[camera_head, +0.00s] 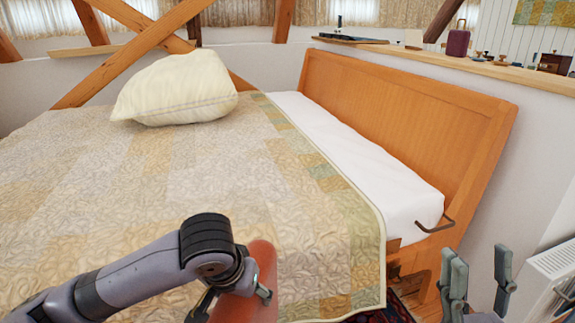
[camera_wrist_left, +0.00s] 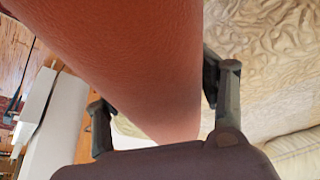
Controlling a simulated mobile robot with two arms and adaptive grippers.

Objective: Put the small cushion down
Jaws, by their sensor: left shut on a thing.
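A reddish-brown cushion (camera_head: 261,262) is held by my left gripper (camera_head: 236,296), low in the head view, in front of the near part of the quilted bed (camera_head: 190,185). In the left wrist view the cushion (camera_wrist_left: 125,55) fills the space between the two fingers of the left gripper (camera_wrist_left: 162,112). Whether the cushion touches the quilt is hard to tell. My right gripper (camera_head: 479,283) is open and empty at the lower right, beside the bed's corner.
A large cream pillow (camera_head: 180,90) lies on the far part of the quilt. A wooden headboard (camera_head: 405,125) and a white mattress strip (camera_head: 350,150) are at the right. A ledge (camera_head: 470,62) with small objects runs behind. Much of the quilt is clear.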

